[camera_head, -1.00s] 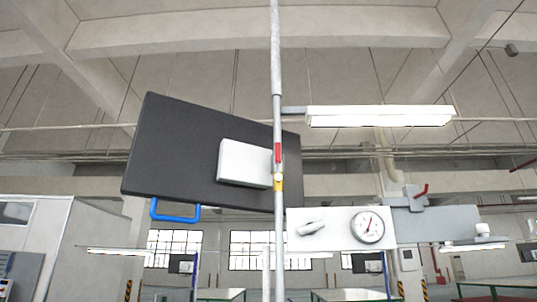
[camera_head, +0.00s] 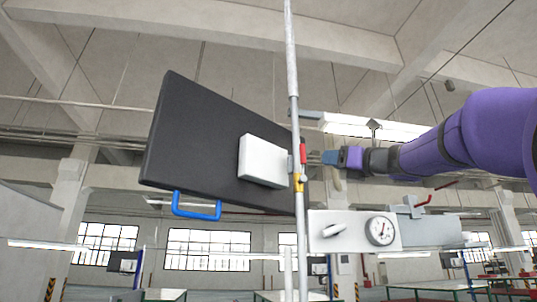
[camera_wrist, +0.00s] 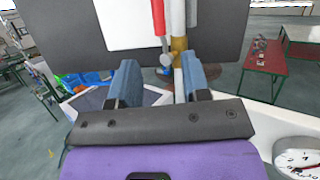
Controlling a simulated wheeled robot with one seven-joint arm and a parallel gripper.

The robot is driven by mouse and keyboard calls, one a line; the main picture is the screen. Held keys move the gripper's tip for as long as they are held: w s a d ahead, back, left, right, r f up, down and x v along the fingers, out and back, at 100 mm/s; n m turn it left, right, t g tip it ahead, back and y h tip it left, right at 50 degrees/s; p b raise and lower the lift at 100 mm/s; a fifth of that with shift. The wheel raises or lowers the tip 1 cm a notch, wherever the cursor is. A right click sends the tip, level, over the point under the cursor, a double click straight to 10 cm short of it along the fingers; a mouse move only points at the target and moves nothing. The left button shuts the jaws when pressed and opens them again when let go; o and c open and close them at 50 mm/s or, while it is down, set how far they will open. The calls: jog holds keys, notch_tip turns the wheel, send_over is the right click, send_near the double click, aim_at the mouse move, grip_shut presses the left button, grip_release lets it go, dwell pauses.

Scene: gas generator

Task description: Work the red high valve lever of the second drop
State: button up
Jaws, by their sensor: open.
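The red valve lever (camera_head: 303,153) stands upright along the vertical pipe (camera_head: 293,80), above a brass valve body (camera_head: 299,182). In the wrist view the lever (camera_wrist: 158,16) hangs at the top, with the brass body (camera_wrist: 179,46) just right of it. My gripper (camera_head: 322,157) is open and comes from the right, with its fingertips close to the lever and pipe. In the wrist view my blue fingers (camera_wrist: 160,72) stand apart, with the lever's line between them and the pipe toward the right finger. Contact cannot be told.

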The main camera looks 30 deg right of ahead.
aim_at(304, 162)
jog(key=shift+m, duration=0.4)
jog(key=x, duration=0.4)
jog(key=r+x, duration=0.1)
jog(key=x, duration=0.6)
jog(key=shift+r, duration=0.4)
grip_shut()
